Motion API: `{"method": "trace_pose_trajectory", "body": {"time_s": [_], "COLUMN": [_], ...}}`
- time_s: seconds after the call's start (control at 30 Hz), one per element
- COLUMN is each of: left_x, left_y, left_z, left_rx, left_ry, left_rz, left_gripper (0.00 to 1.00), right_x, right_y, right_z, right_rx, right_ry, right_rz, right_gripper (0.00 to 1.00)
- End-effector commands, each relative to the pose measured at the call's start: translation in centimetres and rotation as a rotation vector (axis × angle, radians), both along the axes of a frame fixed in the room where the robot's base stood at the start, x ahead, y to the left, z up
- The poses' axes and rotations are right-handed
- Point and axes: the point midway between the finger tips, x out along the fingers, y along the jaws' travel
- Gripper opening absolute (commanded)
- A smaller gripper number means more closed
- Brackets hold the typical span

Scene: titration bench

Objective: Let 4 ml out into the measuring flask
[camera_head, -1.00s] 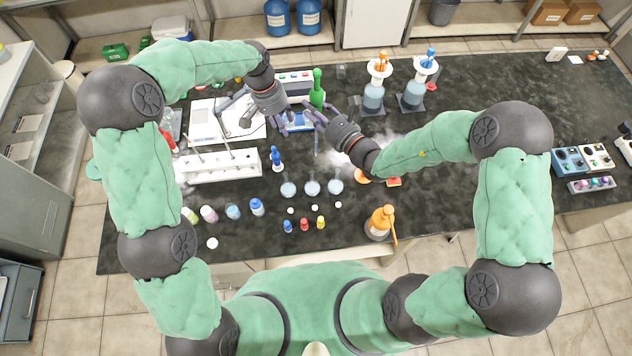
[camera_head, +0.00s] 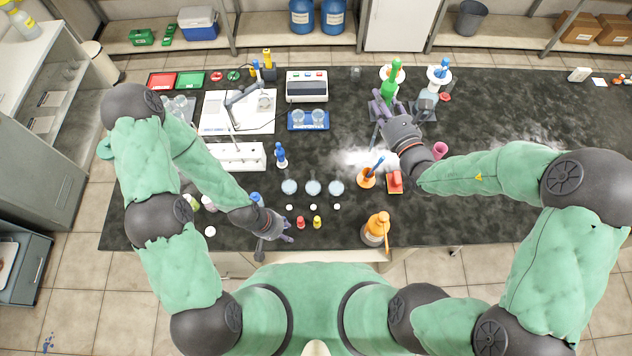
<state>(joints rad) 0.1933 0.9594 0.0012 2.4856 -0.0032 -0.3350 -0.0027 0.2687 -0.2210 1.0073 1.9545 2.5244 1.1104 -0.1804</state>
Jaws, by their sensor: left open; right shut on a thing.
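My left gripper (camera_head: 280,232) is open and empty, low at the bench's front edge, left of the small coloured-cap vials. The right gripper is well behind and to the right of the flasks.
Two glass vessels stand on a blue tray (camera_head: 293,126). A white rack (camera_head: 228,157) is at left. An orange-topped bottle (camera_head: 376,232) stands at the front, with an orange holder (camera_head: 366,181) behind it.

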Motion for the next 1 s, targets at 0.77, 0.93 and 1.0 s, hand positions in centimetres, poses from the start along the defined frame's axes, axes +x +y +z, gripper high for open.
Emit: {"method": "trace_pose_trajectory", "body": {"time_s": [0.77, 0.93, 1.0], "left_x": [-0.7, -0.7, -0.7], "left_y": [0.1, 0.1, 0.2], "left_z": [-1.7, -2.8, -3.3], "left_rx": [0.002, 0.002, 0.002], "left_ry": [0.001, 0.001, 0.001], "left_rz": [0.014, 0.014, 0.014], "left_gripper": [0.43, 0.43, 0.43], "right_x": [0.0, 0.0, 0.0], "right_y": [4.1, 7.4, 8.8], "right_z": [-2.0, -3.5, -4.1], "right_rx": [-0.001, -0.002, -0.002], "right_ry": [0.002, 0.003, 0.004], "right_rz": [0.084, 0.155, 0.183], "right_gripper": [0.16, 0.16, 0.16]}}
